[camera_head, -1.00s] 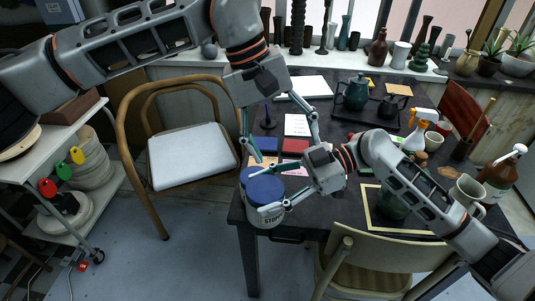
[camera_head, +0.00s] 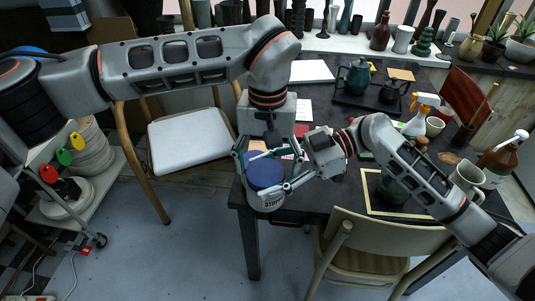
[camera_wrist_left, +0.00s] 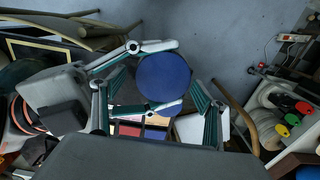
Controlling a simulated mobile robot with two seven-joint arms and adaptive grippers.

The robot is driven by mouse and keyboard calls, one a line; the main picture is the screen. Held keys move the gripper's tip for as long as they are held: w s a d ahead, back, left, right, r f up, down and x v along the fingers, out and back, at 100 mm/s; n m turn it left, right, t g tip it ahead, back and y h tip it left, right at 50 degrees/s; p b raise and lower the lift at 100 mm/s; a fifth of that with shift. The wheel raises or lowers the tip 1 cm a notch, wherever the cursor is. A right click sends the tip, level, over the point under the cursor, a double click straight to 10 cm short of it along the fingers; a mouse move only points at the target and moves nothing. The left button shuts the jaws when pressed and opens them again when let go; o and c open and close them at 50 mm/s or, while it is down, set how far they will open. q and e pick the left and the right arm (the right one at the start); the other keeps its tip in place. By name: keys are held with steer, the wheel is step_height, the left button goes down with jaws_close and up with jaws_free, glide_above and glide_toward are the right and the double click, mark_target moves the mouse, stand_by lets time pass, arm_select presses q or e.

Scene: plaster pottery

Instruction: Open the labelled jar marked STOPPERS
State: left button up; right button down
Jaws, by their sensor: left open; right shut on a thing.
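The jar marked STOPPERS (camera_head: 268,203) is white with a round blue lid (camera_head: 264,172), at the front left corner of the dark table. Its lettering is partly covered. My right gripper (camera_head: 263,176) reaches in from the right and is shut on this jar, one finger on each side near the lid. My left gripper (camera_head: 268,150) is open above and behind the jar. In the left wrist view the blue lid (camera_wrist_left: 163,76) sits on the jar, with my left fingers (camera_wrist_left: 158,105) spread wide to either side. I cannot tell whether the jar touches the table.
Coloured tiles (camera_wrist_left: 150,128) lie behind the jar. A teapot (camera_head: 355,78) on a dark tray, a spray bottle (camera_head: 420,115) and mugs stand farther back and right. A chair (camera_head: 370,240) stands in front; another with a white seat (camera_head: 190,140) is at left.

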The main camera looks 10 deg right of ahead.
arm_select(q)
steer(key=shift+f, duration=0.15)
steer(key=shift+c, duration=0.3)
steer(key=c, duration=1.1)
steer(key=shift+o, duration=0.2)
steer(key=n, duration=0.3)
steer(key=shift+s+d+n, duration=0.1)
steer(key=shift+d+n, duration=0.05)
steer(key=shift+n, duration=0.15)
steer(key=shift+s+d, duration=0.1)
steer(key=shift+s, duration=0.1)
steer(key=o, duration=1.2)
steer(key=shift+w, duration=0.25)
